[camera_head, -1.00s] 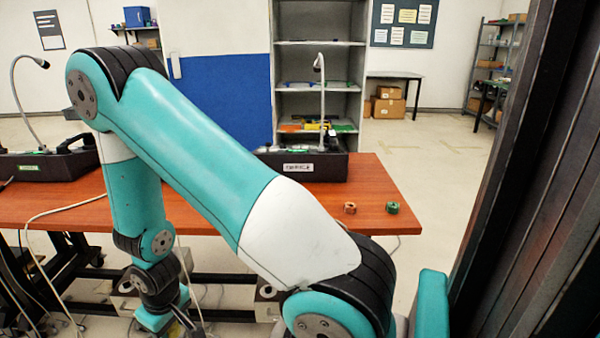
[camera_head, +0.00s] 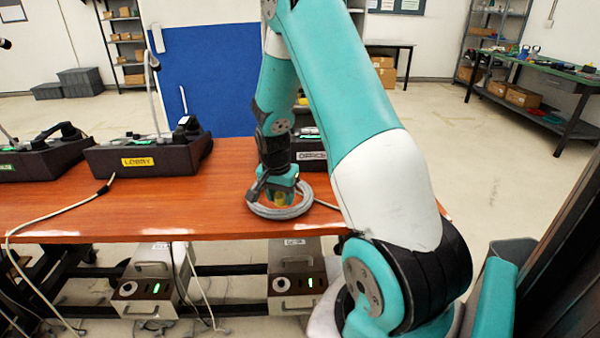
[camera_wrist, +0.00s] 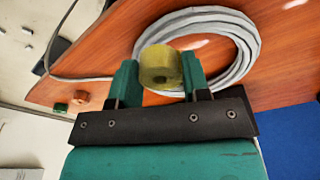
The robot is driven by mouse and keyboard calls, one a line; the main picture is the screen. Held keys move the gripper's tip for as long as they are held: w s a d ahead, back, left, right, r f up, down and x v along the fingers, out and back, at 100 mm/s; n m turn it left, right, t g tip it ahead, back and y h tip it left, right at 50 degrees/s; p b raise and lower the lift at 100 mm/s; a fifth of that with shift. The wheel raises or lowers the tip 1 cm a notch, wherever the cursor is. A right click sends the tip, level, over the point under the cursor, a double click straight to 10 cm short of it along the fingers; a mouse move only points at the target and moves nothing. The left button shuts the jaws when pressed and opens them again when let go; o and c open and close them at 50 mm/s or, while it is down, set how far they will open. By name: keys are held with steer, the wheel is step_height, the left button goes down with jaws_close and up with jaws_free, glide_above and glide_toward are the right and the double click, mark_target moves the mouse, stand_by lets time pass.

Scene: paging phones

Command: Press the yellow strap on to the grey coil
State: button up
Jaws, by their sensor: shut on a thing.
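The yellow strap (camera_wrist: 160,67) is a small rolled ring held between the two green fingers of my gripper (camera_wrist: 160,80) in the wrist view. The grey coil (camera_wrist: 237,62) is a loop of cable lying on the wooden table, and the strap overlaps its near left side in that view. In the head view my gripper (camera_head: 281,200) points down over the coil (camera_head: 262,212), with a bit of the yellow strap (camera_head: 280,199) showing below the fingers. I cannot tell whether the strap touches the coil.
Phone bases stand along the table (camera_head: 100,212), one labelled LOBBY (camera_head: 140,160) and one labelled OFFICE (camera_head: 312,155), partly behind my arm. Cables trail below.

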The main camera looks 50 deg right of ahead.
mark_target(301, 204)
steer(key=d+r+m, duration=0.1)
steer(key=s+d+r+m, duration=0.1)
steer(key=d+m, duration=0.1)
steer(key=s+d+r+m, duration=0.1)
steer(key=d, duration=0.1)
steer(key=shift+s+d+r+g, duration=0.15)
steer(key=shift+d+r+g, duration=0.1)
steer(key=shift+g, duration=0.05)
steer(key=shift+f+b, duration=2.3)
steer(key=shift+f, duration=0.85)
steer(key=shift+f, duration=0.25)
steer(key=o, duration=1.4)
steer(key=shift+o, duration=0.2)
steer(key=shift+r, duration=0.1)
steer(key=shift+r+p, duration=2.8)
steer(key=shift+r, duration=0.6)
